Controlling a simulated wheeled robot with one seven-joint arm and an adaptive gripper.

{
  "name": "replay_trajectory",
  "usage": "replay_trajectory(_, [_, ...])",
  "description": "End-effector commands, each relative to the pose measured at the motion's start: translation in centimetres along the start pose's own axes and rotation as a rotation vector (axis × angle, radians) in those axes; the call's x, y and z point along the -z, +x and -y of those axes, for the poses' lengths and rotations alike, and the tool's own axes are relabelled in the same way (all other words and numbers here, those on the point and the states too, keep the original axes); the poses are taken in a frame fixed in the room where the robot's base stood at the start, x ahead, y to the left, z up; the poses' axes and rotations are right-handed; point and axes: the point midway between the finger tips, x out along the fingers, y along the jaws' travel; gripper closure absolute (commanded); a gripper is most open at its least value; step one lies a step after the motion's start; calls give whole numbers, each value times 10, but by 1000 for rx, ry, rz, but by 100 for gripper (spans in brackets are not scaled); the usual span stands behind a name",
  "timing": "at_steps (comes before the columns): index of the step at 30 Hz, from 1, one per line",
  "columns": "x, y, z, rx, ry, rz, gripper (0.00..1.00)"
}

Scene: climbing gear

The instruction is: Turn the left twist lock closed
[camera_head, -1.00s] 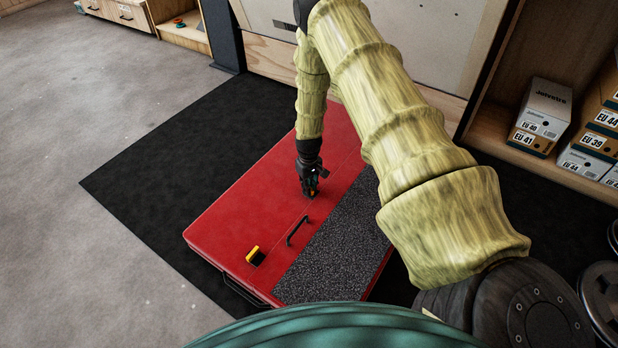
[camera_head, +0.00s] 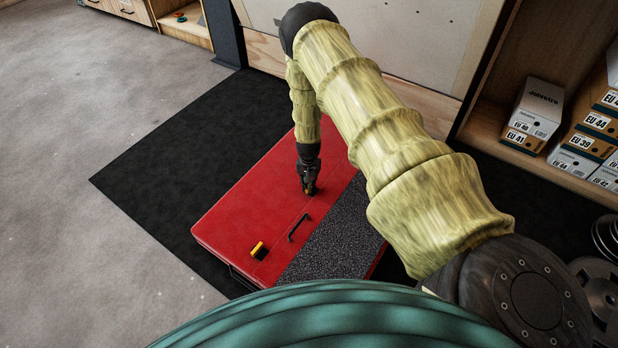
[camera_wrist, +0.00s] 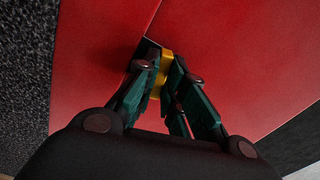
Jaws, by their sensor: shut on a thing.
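A red case (camera_head: 245,210) lies flat on a black mat. One twist lock (camera_head: 258,249), yellow and black, is uncovered near the case's front left. A second yellow lock (camera_wrist: 166,62) shows in the wrist view between my fingertips, mostly hidden by them. My gripper (camera_head: 309,191) points down at the case's lid, beyond the black handle, and is shut on this second lock. In the wrist view my gripper (camera_wrist: 163,85) has a finger on each side of the yellow part. How far the lock is turned cannot be told.
A black handle (camera_head: 299,228) stands up from the lid between the two locks. A speckled dark panel (camera_head: 335,240) covers the case's right side. Shoe boxes (camera_head: 533,115) sit on a shelf at right. Dark round plates (camera_head: 600,290) lie at lower right. The grey floor (camera_head: 80,100) at left is clear.

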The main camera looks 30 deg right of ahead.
Motion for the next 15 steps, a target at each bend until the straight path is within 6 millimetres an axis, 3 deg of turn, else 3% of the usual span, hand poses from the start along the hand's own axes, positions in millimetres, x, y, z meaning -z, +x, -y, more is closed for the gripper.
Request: replay_trajectory(15, [-1,0,-2,-3,233,2,100])
